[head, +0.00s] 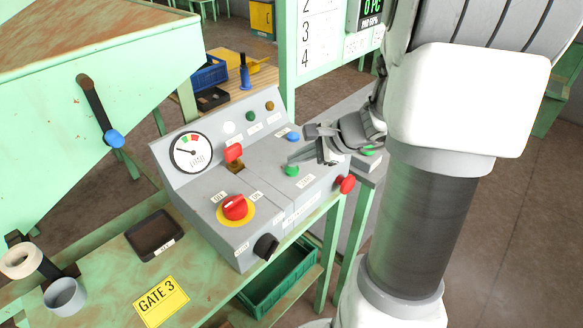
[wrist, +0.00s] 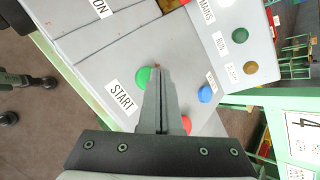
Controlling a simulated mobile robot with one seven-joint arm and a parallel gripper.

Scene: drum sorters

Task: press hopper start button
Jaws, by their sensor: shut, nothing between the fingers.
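The green button (head: 291,170) sits on the sloped grey control panel (head: 215,190), near its right end. In the wrist view the green button (wrist: 143,78) is beside a label reading START. My gripper (head: 290,160) is shut and empty, its tips close above the green button in the head view. In the wrist view the shut fingers (wrist: 158,72) reach up just right of the button and cover part of its right edge. I cannot tell whether they touch it.
A blue button (head: 293,137) and a red button (head: 346,184) are near my gripper. A red lever (head: 233,152), a red knob on yellow (head: 235,207) and a black knob (head: 265,246) stand further left. A gauge (head: 192,152) is at the back.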

